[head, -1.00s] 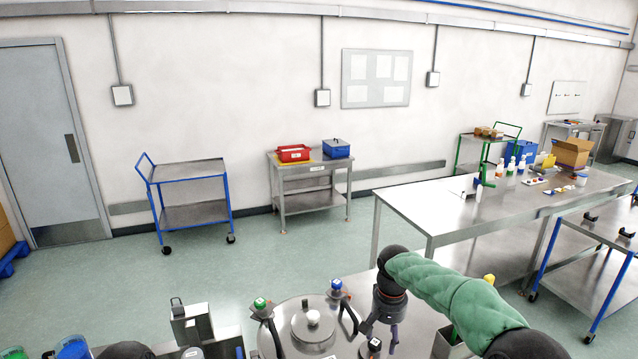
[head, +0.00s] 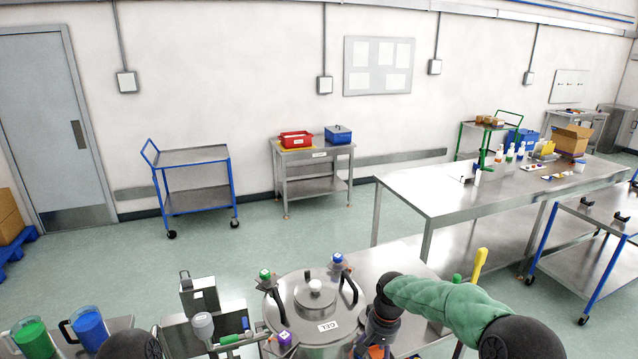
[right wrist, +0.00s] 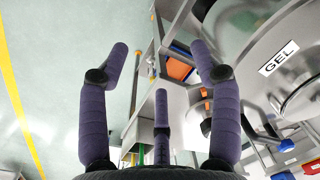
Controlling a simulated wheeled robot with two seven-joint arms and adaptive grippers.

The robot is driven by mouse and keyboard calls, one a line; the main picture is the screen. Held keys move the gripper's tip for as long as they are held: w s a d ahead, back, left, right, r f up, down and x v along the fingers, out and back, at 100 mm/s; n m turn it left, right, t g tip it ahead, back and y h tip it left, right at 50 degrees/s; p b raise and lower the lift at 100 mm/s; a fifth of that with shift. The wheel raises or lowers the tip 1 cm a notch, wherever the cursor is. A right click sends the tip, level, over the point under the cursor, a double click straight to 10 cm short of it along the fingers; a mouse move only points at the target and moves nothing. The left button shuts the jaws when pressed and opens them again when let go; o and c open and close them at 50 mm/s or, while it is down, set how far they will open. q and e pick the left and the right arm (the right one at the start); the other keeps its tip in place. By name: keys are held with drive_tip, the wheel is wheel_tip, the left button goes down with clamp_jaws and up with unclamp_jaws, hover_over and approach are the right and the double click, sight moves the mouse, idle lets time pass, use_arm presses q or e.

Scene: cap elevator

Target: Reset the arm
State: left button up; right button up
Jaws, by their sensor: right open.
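My right arm (head: 445,308) in a green sleeve comes in from the right in the head view. My right gripper is just right of the steel pot labelled GEL (head: 316,300), low in the picture. Its fingers are mostly hidden there. In the right wrist view my right gripper (right wrist: 160,60) shows purple fingers spread apart with nothing between them. The pot (right wrist: 290,60) is to the right of the fingers, apart from them. My left gripper is not in view; only a dark rounded part of my own arm shows at the bottom left.
A bench beside the pot holds a yellow-handled item (head: 480,265). Green (head: 33,338) and blue (head: 90,326) mugs stand at lower left. A long steel table (head: 440,200) stands beyond right, a blue cart (head: 195,195) at back left. The floor between is clear.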

drive_tip(key=s+a+f+y+b, duration=0.1)
drive_tip(key=s+f+b, duration=0.15)
drive_tip(key=f, duration=0.45)
drive_tip(key=s+a+f+b, duration=0.15)
drive_tip(key=s+f, duration=0.25)
drive_tip(key=f, duration=0.4)
drive_tip(key=s+a+f+y+b, duration=0.1)
drive_tip(key=s+f, duration=0.3)
drive_tip(key=f, duration=0.3)
drive_tip(key=s+f+b, duration=0.2)
drive_tip(key=s+f, duration=0.4)
drive_tip(key=s, duration=0.3)
drive_tip(key=s+a+f+y+b, duration=0.1)
drive_tip(key=s+f+b, duration=0.2)
drive_tip(key=s+f, duration=0.4)
drive_tip(key=s, duration=0.3)
drive_tip(key=shift+a, duration=0.3)
